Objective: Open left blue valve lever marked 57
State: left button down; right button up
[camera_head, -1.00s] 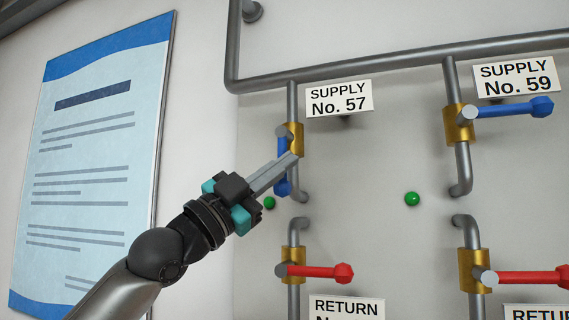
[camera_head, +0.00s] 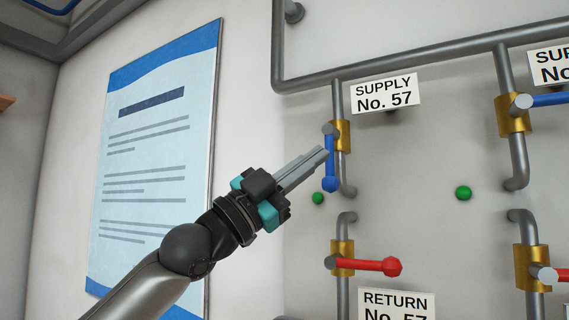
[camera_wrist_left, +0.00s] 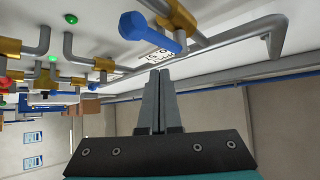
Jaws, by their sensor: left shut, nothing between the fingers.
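The blue valve lever (camera_head: 330,165) under the "SUPPLY No. 57" sign (camera_head: 386,93) hangs straight down, in line with its pipe, from the brass valve body (camera_head: 342,136). My left gripper (camera_head: 324,152) is shut and empty, with its fingertips close to the lever in the head view. In the left wrist view the blue lever (camera_wrist_left: 148,30) shows above and apart from the shut fingers (camera_wrist_left: 159,76). Whether the fingers touch the lever cannot be told from the head view alone. My right gripper is not in view.
A red lever (camera_head: 366,265) points right on the return valve below. Another blue lever (camera_head: 550,99) points right at the right edge. Green lamps (camera_head: 463,193) sit on the wall. A poster (camera_head: 155,150) hangs at the left. Grey pipes (camera_head: 430,64) run above.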

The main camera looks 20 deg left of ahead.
pick_arm(q)
jog(key=s+a, duration=0.3)
jog(key=shift+r, duration=0.15)
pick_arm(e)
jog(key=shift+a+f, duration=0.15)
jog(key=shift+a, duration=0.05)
pick_arm(q)
jog(key=shift+d, duration=0.1)
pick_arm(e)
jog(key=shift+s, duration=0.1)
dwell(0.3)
